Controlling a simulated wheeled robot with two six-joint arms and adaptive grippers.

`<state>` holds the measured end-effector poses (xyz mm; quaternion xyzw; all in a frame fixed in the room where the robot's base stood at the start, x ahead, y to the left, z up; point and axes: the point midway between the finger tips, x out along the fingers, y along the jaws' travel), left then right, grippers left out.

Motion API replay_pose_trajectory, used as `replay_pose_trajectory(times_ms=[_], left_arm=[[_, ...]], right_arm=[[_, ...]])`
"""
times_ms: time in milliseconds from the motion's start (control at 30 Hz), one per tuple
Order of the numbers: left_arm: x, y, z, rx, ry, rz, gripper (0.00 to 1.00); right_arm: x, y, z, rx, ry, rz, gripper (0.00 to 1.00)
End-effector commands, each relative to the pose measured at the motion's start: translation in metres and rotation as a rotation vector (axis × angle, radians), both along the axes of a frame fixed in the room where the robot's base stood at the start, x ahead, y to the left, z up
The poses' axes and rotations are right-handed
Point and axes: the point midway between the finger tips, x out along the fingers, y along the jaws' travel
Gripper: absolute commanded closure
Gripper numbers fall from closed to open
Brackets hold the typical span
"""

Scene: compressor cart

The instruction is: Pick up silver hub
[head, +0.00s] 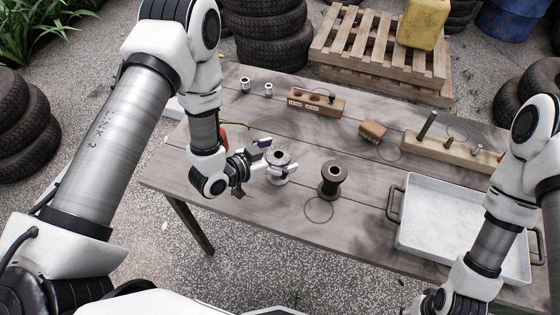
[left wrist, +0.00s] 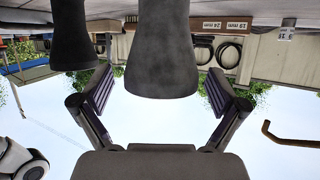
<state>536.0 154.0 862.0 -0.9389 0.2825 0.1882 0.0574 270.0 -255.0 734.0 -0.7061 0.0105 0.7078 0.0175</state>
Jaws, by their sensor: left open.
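The silver hub (head: 281,161) stands upright on the table, a flanged spool shape. My left gripper (head: 267,157) is open, low over the table, with its fingers pointing right at the hub. In the left wrist view, which is upside down, the hub (left wrist: 160,50) appears between the two spread fingers (left wrist: 158,92), with a gap on each side. A darker, similar hub (head: 332,180) stands to its right and also shows in the left wrist view (left wrist: 72,38). My right gripper is at the bottom edge, mostly cut off.
A white tray (head: 462,195) with dark handles lies at the right. A wooden block with holes (head: 317,101), a small brown block (head: 372,131) and a long wooden rack (head: 451,152) stand further back. Two small silver sockets (head: 245,85) are at the back left. The front table is clear.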

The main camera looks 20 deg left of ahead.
Motion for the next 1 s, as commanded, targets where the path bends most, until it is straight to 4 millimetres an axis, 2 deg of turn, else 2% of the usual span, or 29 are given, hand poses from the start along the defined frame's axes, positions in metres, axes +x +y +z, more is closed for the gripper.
replay_pose_trajectory(times_ms=[167, 200, 267, 400, 767, 1000], left_arm=[[0.0, 0.0, -0.001, 0.0, 0.0, 0.001, 0.03], [0.0, 0.0, -0.001, 0.0, 0.0, 0.001, 0.17], [0.0, 0.0, -0.001, 0.0, 0.0, 0.001, 0.39], [0.0, 0.0, -0.001, 0.0, 0.001, 0.001, 0.88], [0.0, 0.0, 0.002, 0.0, 0.0, 0.001, 0.89], [0.001, 0.0, 0.024, -0.002, -0.004, 0.002, 0.89]], right_arm=[[0.0, 0.0, -0.001, 0.0, 0.0, 0.0, 0.6], [0.0, 0.0, -0.001, 0.0, 0.0, 0.0, 0.6], [0.0, 0.0, -0.001, 0.0, 0.0, 0.0, 0.6], [0.0, 0.0, -0.001, 0.0, 0.0, 0.0, 0.6], [0.0, 0.0, -0.002, 0.0, 0.0, 0.0, 0.6], [0.0, 0.0, -0.008, 0.0, 0.0, 0.0, 0.6]])
